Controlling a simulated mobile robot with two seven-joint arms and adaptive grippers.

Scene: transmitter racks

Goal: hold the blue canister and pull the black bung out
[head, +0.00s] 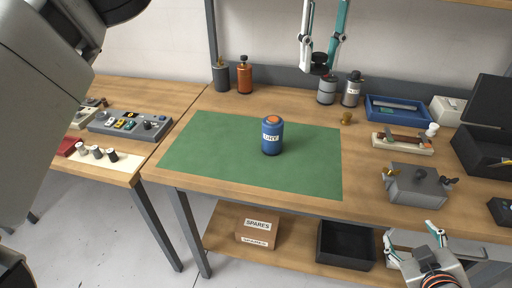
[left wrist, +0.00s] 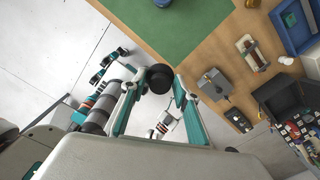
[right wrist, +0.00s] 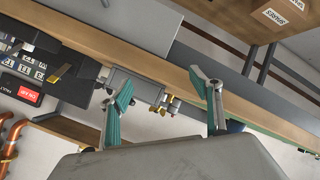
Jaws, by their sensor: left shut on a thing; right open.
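The blue canister (head: 272,140) stands upright on the green mat, with a white label and an orange top. A sliver of it shows at the top edge of the left wrist view (left wrist: 162,3). My left gripper (head: 320,66) is high over the back of the bench, shut on the black bung (left wrist: 158,78). The bung is clear of the canister. It also shows dark between the fingertips in the head view (head: 320,60). My right gripper (head: 412,238) is open and empty in front of the bench's right part, away from the canister; its spread fingers fill the right wrist view (right wrist: 167,98).
Other canisters (head: 245,78) stand along the back, with two grey ones (head: 326,90) near the middle. A blue tray (head: 398,108), a grey box (head: 417,184) and a black bin (head: 482,150) crowd the right. The green mat (head: 215,165) is clear around the canister.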

